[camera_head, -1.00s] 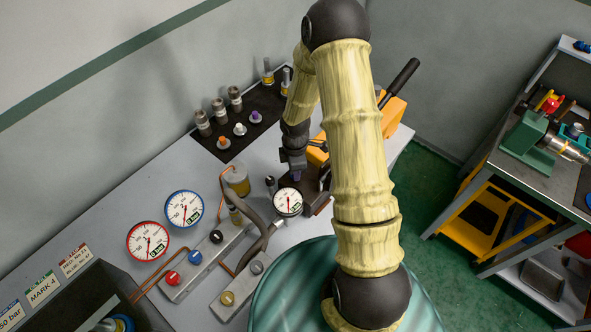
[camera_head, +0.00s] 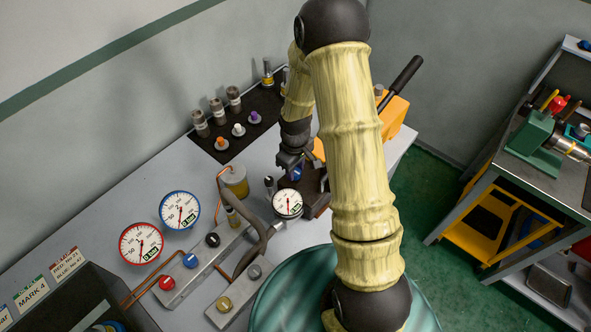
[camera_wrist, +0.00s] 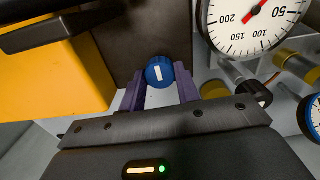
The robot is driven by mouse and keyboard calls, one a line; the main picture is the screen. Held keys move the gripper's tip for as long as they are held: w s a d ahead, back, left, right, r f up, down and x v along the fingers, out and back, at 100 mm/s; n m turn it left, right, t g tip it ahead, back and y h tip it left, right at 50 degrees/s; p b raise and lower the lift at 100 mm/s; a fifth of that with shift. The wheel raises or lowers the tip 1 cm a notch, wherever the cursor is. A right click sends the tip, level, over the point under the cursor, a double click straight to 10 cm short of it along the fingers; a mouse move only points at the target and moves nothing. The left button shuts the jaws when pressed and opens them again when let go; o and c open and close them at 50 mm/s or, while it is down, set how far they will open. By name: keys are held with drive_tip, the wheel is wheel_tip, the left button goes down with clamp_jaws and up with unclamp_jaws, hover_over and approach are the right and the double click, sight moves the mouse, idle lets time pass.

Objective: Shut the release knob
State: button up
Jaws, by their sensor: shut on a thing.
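A round blue knob with a white bar mark (camera_wrist: 159,72) sits between the two purple fingertips of my gripper (camera_wrist: 160,86) in the wrist view. The fingers are shut on its sides. The white bar stands nearly upright in that view. In the head view the blue knob (camera_head: 296,173) shows just below my gripper (camera_head: 292,165), beside the orange pump body (camera_head: 392,116). My arm hides part of the pump. The knob's stem and seat are hidden behind the knob.
A pressure gauge (camera_head: 288,202) stands close to my gripper, with hoses nearby. A black pump lever (camera_head: 402,81) rises behind my arm. A manifold with red (camera_head: 167,282), blue and black knobs lies on the bench at lower left. Fittings stand on a dark mat (camera_head: 222,146).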

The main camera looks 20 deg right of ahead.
drive_tip(key=shift+w+r+m, duration=0.1)
drive_tip(key=shift+m, duration=0.3)
drive_tip(key=o, duration=1)
wheel_tip(320, 180, up, 17)
drive_tip(key=b, duration=0.3)
drive_tip(key=shift+r, duration=0.15)
